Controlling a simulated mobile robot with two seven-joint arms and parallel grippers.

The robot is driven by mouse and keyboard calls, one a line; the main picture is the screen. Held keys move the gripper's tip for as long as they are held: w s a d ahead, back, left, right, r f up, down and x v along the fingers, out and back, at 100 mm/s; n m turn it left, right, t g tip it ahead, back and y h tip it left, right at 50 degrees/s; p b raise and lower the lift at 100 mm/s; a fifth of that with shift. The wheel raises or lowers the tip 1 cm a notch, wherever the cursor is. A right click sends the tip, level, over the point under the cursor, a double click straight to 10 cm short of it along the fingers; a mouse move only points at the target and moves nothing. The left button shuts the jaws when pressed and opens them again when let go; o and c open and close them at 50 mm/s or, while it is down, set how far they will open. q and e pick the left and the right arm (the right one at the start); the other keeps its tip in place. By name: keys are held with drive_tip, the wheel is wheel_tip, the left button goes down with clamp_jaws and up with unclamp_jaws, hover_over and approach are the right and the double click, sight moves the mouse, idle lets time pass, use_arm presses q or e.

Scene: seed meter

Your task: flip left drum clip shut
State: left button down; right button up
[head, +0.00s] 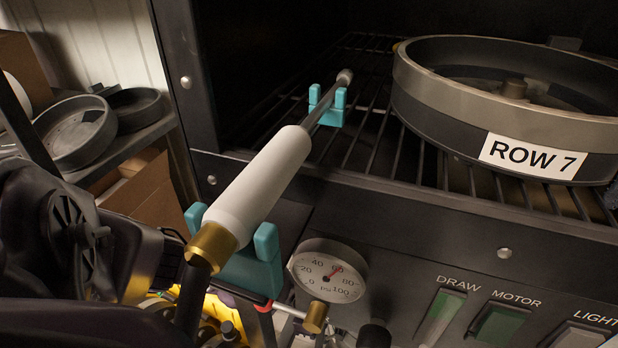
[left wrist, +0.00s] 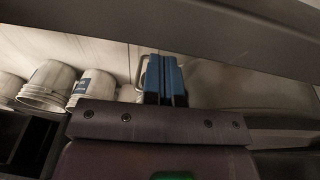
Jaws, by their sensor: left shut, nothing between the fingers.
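The round drum labelled ROW 7 (head: 440,108) sits on a wire rack inside the dark cabinet at the right of the head view. I cannot make out its left clip; the drum's left wall shows no clear clip. My left gripper (left wrist: 164,78) shows in the left wrist view as two blue fingers pressed together with nothing between them. A thin bent wire loop (left wrist: 139,72) shows just left of the fingers; I cannot tell what it belongs to. In the head view my left arm fills the lower left, and its fingertips are not visible. My right gripper is not in view.
A white wand (head: 262,180) with a brass end rests in teal holders (head: 268,243) left of the drum. Below are a pressure gauge (head: 328,272) and labelled switches (head: 500,322). Grey pans (head: 75,132) stand on a left shelf. White buckets (left wrist: 47,86) show in the left wrist view.

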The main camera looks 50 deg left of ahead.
use_arm(q)
drive_tip(key=d+f+h+b, duration=0.1)
drive_tip(key=w+d+f+t+h+b, duration=0.1)
drive_tip(key=shift+f+t+h, duration=0.2)
drive_tip(key=shift+t+h, duration=0.1)
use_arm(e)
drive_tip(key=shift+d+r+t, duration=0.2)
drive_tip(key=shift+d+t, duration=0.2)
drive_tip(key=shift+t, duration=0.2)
use_arm(q)
drive_tip(key=shift+w, duration=0.1)
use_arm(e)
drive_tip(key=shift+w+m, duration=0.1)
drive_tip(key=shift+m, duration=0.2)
use_arm(q)
drive_tip(key=p+v, duration=0.3)
drive_tip(key=v, duration=0.7)
drive_tip(key=shift+a+r, duration=0.2)
drive_tip(key=shift+r, duration=0.15)
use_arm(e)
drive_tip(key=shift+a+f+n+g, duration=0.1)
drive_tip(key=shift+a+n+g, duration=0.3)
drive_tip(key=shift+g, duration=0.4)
